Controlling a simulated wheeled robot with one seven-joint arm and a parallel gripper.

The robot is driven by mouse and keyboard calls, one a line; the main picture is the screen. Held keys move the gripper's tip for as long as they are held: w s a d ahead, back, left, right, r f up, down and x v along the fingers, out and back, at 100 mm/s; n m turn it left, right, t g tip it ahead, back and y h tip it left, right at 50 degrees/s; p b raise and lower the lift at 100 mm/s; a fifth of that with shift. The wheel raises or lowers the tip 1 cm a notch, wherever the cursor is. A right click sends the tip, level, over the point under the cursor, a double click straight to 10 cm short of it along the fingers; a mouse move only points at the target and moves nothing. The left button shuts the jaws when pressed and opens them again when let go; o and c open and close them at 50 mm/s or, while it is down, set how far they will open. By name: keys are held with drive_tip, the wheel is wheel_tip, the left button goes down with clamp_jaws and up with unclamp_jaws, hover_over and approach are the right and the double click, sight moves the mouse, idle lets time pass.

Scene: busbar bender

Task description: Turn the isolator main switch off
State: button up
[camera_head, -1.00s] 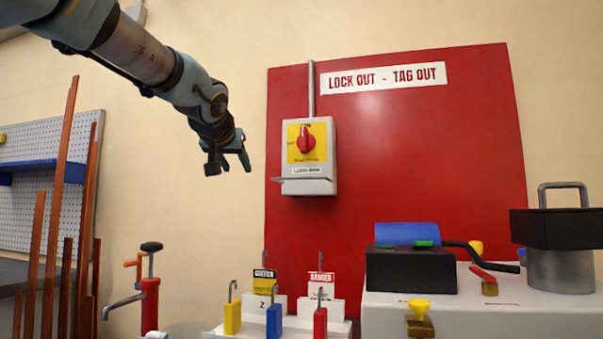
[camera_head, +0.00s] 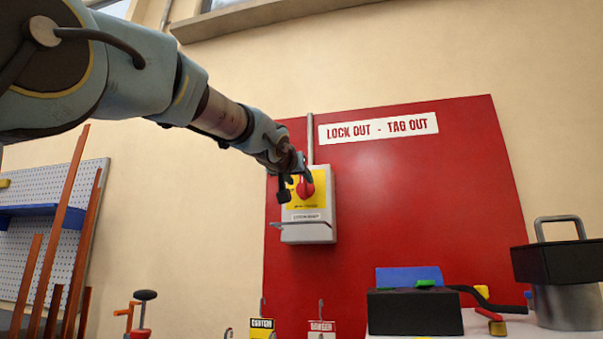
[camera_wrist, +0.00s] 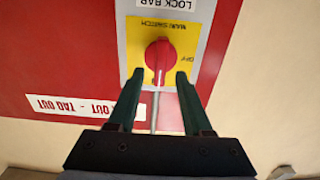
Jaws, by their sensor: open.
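The isolator main switch is a red rotary knob (camera_head: 306,186) on a yellow plate, on a grey box (camera_head: 309,232) fixed to the red board. In the wrist view, which is upside down, the knob (camera_wrist: 161,55) points toward the picture bottom, which is up on the wall. The OFF mark lies to its right there. My gripper (camera_head: 293,186) is at the switch and partly covers the plate. In the wrist view my gripper (camera_wrist: 160,75) is open, one finger each side of the knob, with gaps. I cannot tell whether the tips reach past its face.
A grey lock bar (camera_head: 285,224) juts from the box below the knob. A conduit (camera_head: 310,140) rises above it. Copper bars (camera_head: 60,240) lean at left.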

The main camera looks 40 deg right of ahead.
sight(302, 183)
drive_tip(key=shift+p+x, duration=0.5)
drive_tip(key=shift+x, duration=1.1)
clamp_jaws()
